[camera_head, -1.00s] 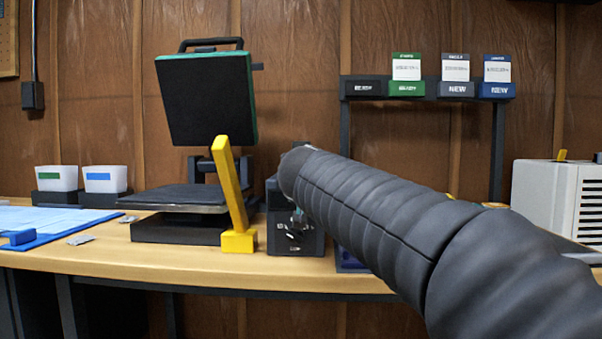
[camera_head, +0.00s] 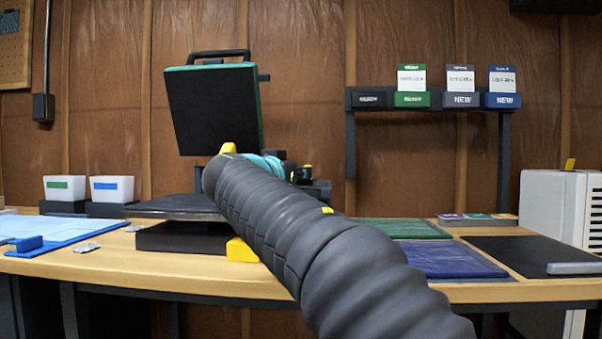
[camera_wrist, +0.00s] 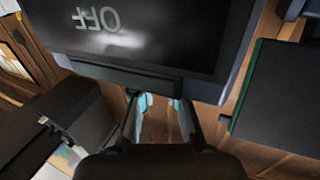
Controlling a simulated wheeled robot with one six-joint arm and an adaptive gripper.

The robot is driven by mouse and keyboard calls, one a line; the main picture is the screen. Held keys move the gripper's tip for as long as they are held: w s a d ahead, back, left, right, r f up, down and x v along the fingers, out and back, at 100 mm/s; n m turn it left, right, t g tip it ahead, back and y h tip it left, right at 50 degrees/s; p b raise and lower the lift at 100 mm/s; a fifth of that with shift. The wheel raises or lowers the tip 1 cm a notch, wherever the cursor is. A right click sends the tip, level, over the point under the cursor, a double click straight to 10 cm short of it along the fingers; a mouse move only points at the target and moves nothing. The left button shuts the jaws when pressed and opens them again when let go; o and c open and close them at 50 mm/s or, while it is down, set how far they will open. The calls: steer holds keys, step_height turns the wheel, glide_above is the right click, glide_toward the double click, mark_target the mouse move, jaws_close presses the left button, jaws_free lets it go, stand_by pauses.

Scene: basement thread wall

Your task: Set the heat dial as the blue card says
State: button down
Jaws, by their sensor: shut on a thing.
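The blue card (camera_head: 502,78) stands in a blue holder marked NEW on the rack at the right; its writing is too small to read. The heat press (camera_head: 213,108) stands open, its dark upper plate raised. Its dark control box (camera_head: 318,190) is mostly hidden behind my arm. In the wrist view a dark panel reads OFF (camera_wrist: 96,18), upside down. My gripper (camera_wrist: 161,103) has its pale blue fingertips at that panel's lower edge, a narrow gap between them. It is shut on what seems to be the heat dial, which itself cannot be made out.
A yellow lever (camera_head: 228,148) stands close by my arm, mostly hidden. Green (camera_head: 400,229) and blue (camera_head: 440,260) mats and a dark mat (camera_head: 535,255) lie at right. White bins (camera_head: 111,188) and a blue sheet (camera_head: 60,232) are at left.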

steer(key=shift+r, duration=0.1)
stand_by(0.4)
steer(key=c, duration=1.2)
jaws_free()
steer(key=v, duration=1.2)
steer(key=shift+a, duration=0.15)
